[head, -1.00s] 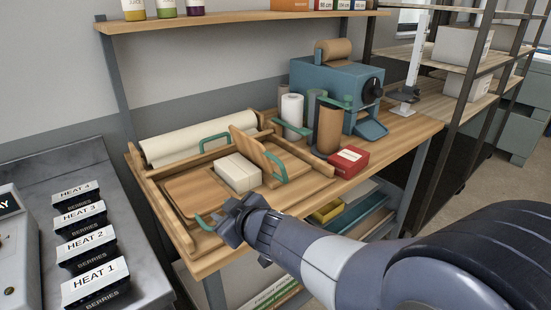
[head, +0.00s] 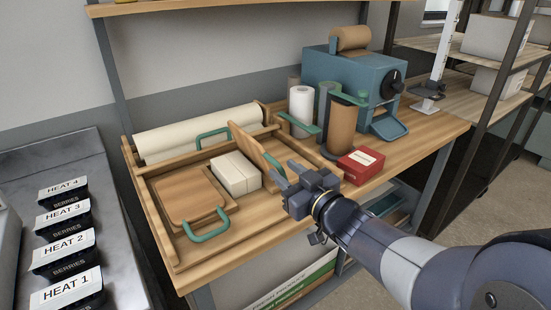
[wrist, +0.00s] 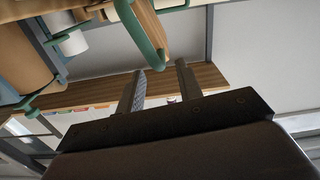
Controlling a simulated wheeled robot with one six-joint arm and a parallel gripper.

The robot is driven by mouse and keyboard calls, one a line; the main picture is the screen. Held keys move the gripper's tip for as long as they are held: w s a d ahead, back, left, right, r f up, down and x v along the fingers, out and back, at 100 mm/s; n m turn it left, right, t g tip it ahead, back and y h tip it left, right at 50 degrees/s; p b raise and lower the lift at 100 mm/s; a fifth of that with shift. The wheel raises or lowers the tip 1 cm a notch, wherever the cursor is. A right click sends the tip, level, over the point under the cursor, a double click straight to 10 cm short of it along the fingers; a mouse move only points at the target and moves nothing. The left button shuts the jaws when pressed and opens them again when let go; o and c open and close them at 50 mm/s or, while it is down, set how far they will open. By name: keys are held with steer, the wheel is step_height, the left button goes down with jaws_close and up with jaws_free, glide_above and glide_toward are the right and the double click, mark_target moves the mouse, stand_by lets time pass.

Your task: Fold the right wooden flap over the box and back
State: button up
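The right wooden flap (head: 253,148) stands raised and tilted beside the white box (head: 236,174) in the wooden tray (head: 178,262). Its green handle (head: 275,164) is on its right side. The wrist view shows the flap (wrist: 150,22) and the green handle (wrist: 138,36) at the top, just beyond the fingers. My gripper (head: 284,171) is just right of the raised flap. In the wrist view my gripper (wrist: 160,80) is open, with nothing between its fingers. The left flap (head: 188,194) lies flat left of the box, its green handle (head: 206,228) toward the front.
A white roll (head: 195,128) lies at the back of the tray, near another green handle (head: 213,135). A red box (head: 361,165), a brown roll (head: 342,128) and a blue machine (head: 350,78) stand to the right. Black labelled boxes (head: 62,222) stand on the left counter.

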mark_target(266, 155)
steer(key=x, duration=0.6)
steer(key=shift+w+a, duration=0.2)
steer(key=shift+w, duration=0.05)
jaws_close()
stand_by(0.3)
